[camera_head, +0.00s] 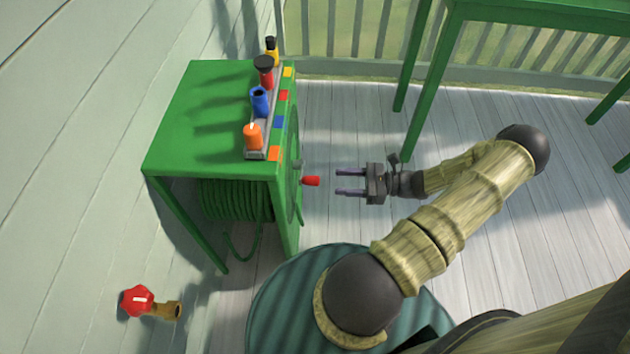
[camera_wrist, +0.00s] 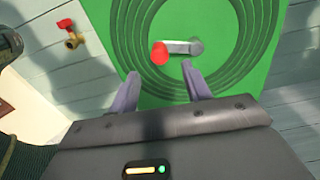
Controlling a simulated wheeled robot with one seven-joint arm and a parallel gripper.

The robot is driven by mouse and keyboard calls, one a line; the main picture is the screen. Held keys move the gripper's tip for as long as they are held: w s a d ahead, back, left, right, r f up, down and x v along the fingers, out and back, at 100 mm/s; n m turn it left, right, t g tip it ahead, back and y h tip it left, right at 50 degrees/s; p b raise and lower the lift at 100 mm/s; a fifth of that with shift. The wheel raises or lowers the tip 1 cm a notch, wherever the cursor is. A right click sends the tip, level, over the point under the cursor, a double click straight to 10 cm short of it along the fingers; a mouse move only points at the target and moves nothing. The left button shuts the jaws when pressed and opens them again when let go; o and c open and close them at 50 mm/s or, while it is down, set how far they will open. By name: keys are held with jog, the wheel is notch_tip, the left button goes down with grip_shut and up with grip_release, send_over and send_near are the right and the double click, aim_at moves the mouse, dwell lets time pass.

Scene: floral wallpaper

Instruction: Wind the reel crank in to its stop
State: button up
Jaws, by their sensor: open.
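The hose reel is a green cabinet (camera_head: 215,100) with a coiled green hose (camera_head: 235,200) under its top. Its crank shows as a red knob (camera_head: 311,181) sticking out from the right side. In the wrist view the red knob (camera_wrist: 159,54) sits at the left end of a grey crank arm (camera_wrist: 182,47), whose hub is to the right, in front of dark green rings. My gripper (camera_head: 350,182) is open and empty, to the right of the knob and apart from it, with its fingers pointing at it. In the wrist view the knob lies just beyond and between my fingertips (camera_wrist: 160,82).
Several coloured nozzles (camera_head: 259,100) stand in a row on the cabinet's right edge. A red-handled tap (camera_head: 138,300) is on the wall at lower left. A green table (camera_head: 450,40) stands at upper right. The floor between cabinet and table is clear.

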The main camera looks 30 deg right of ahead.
aim_at(315, 181)
jog(key=b+x, duration=0.1)
jog(key=x, duration=0.7)
jog(key=shift+w+a, duration=0.15)
grip_shut()
